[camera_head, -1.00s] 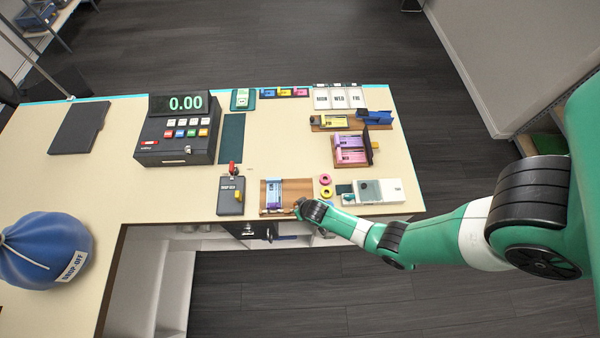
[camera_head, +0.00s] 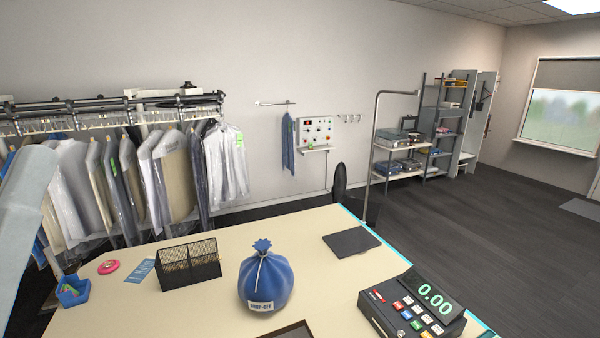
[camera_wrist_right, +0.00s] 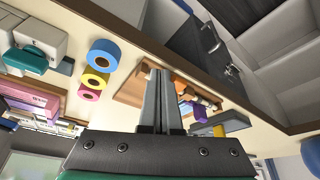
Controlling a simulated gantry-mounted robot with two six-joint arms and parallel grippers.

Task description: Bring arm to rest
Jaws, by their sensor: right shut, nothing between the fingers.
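My right gripper (camera_wrist_right: 159,100) shows in the right wrist view with its two grey fingers together and nothing between them. It is close to the counter's edge, in front of a wooden tray (camera_wrist_right: 132,92) that it partly hides. My right arm is outside the head view. A pale, rounded shape at the left edge of the head view may be part of my left arm, but I cannot be sure; no left gripper shows.
In the head view, a blue drop-off bag (camera_head: 266,280), a cash register (camera_head: 412,306) and a black mesh organizer (camera_head: 188,264) stand on the counter (camera_head: 330,262). Bagged garments (camera_head: 150,185) hang behind. Tape rolls (camera_wrist_right: 103,55) lie beside my right gripper.

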